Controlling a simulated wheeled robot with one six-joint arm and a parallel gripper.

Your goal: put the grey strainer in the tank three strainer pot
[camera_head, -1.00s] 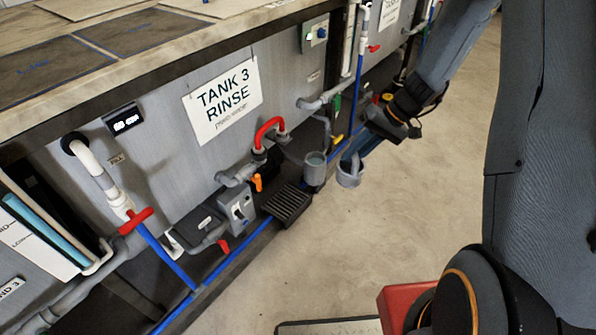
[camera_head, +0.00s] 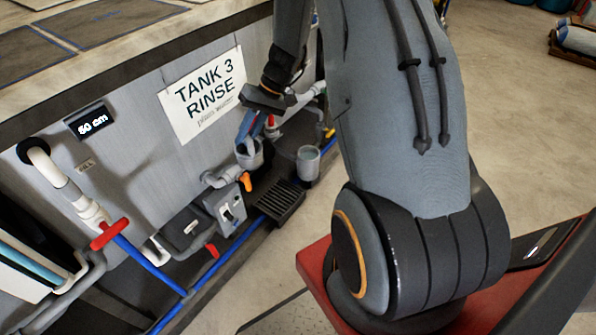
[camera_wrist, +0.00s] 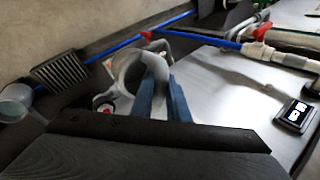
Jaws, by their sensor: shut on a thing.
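My gripper (camera_head: 252,128) has blue fingers and is shut on the grey strainer (camera_head: 249,156), a small round cup. It hangs in front of the tank three panel, below the TANK 3 RINSE sign (camera_head: 207,93). In the wrist view the strainer (camera_wrist: 132,66) sits between the blue finger tips (camera_wrist: 162,88). The strainer pot (camera_head: 308,164), a grey open cup, stands to the right of the strainer in the head view, apart from it. In the wrist view the pot (camera_wrist: 13,101) is at the left edge. The strainer's far side is hidden.
A dark slotted grate (camera_head: 281,202) lies below the strainer and pot; it also shows in the wrist view (camera_wrist: 60,70). A pump box (camera_head: 230,207), orange valve handle (camera_head: 246,181) and blue pipe (camera_head: 150,262) line the tank front. Open floor lies to the right.

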